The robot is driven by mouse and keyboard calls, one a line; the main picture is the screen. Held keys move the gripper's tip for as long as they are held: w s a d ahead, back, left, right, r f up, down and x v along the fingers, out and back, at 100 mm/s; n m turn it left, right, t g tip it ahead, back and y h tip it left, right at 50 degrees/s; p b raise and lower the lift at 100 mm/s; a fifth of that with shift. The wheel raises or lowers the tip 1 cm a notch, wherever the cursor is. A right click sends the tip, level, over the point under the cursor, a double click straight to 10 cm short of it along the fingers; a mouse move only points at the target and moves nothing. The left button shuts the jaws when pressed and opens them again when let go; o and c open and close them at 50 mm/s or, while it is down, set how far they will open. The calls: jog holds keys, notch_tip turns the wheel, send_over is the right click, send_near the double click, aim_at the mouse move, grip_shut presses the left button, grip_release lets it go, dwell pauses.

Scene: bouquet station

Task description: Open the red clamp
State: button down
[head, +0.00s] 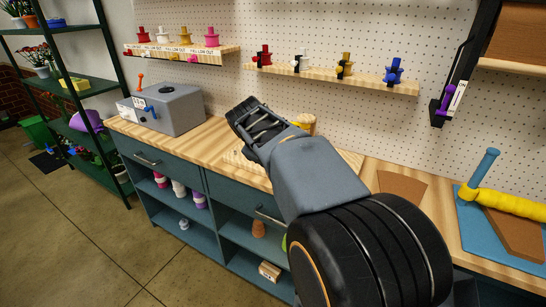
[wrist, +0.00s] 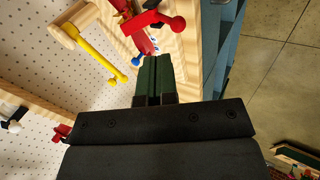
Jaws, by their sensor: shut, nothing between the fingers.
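In the wrist view, a red clamp-like part (wrist: 143,21) with a ball-ended lever lies just beyond my fingertips. The lever points to the right and ends in a red ball (wrist: 178,23). My gripper (wrist: 153,62) is shut and empty, its dark green fingers together. Its tips are close to the red part; I cannot tell whether they touch. In the head view my gripper (head: 240,108) is over the wooden counter, and my arm hides the red part there.
Beside the red part are a yellow ball-ended lever (wrist: 95,55) and a small blue ball (wrist: 136,62). A grey box (head: 170,108) stands on the counter to the left. A wall shelf (head: 330,80) holds red, white, yellow and blue items. A blue mat (head: 490,235) lies at the right.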

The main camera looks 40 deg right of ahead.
jog(key=v, duration=0.3)
jog(key=a+v, duration=0.1)
jog(key=v, duration=0.1)
jog(key=shift+s+f, duration=0.2)
jog(key=shift+f, duration=0.05)
dwell(0.3)
